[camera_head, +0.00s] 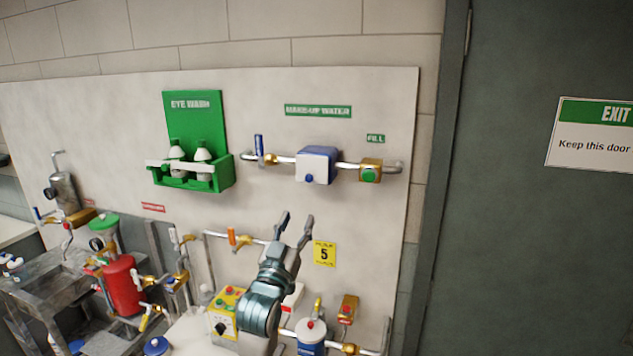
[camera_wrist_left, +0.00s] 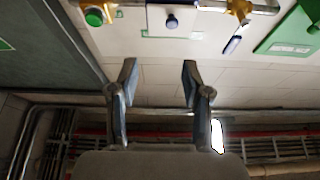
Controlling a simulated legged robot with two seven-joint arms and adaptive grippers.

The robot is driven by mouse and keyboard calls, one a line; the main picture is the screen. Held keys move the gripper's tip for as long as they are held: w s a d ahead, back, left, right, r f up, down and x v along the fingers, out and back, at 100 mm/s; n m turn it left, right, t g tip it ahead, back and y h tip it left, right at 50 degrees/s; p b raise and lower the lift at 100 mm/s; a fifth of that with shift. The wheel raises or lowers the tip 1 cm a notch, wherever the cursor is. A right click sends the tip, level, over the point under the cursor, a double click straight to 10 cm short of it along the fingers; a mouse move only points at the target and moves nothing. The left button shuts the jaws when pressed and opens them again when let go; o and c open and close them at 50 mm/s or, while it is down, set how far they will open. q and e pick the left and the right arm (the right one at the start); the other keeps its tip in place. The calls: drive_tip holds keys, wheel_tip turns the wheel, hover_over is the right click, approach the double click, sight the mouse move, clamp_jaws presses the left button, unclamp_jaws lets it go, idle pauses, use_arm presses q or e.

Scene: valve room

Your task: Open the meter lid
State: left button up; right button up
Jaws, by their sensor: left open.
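A water meter box (camera_head: 317,165) with a blue top and a pale front sits on the make-up water pipe on the wall panel. Its lid looks closed, and a small blue knob shows on its front. My left gripper (camera_head: 296,218) is open and empty, below the meter and apart from it, with its fingers pointing up. In the left wrist view the picture is upside down. The meter (camera_wrist_left: 170,20) shows at the top there, beyond the open fingers of my left gripper (camera_wrist_left: 160,64). My right gripper is not in view.
The green eye wash station (camera_head: 193,150) is further left. Lower pipes, valves and a yellow control box (camera_head: 226,308) crowd below. A dark door (camera_head: 540,240) stands right.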

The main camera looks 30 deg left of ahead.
use_arm(q)
drive_tip(key=p, duration=0.1)
approach(308, 179)
drive_tip(key=w+a+r, duration=0.1)
drive_tip(key=w+a, duration=0.2)
drive_tip(key=w, duration=0.1)
drive_tip(key=w+d+r, duration=0.2)
drive_tip(key=w, duration=0.1)
drive_tip(key=w+d+r+p, duration=0.1)
drive_tip(key=shift+w, duration=0.15)
drive_tip(key=shift+a, duration=0.1)
drive_tip(key=a, duration=0.2)
drive_tip(key=shift+w+a+f, duration=0.15)
drive_tip(key=shift+a+f, duration=0.1)
drive_tip(key=shift+f, duration=0.1)
drive_tip(key=shift+c, duration=1.1)
drive_tip(key=shift+a, duration=0.2)
drive_tip(key=c, duration=0.4)
drive_tip(key=shift+d, duration=0.3)
clamp_jaws()
drive_tip(key=shift+d+r, duration=0.15)
drive_tip(key=shift+d, duration=0.35)
drive_tip(key=shift+a, duration=0.3)
drive_tip(key=shift+r, duration=0.1)
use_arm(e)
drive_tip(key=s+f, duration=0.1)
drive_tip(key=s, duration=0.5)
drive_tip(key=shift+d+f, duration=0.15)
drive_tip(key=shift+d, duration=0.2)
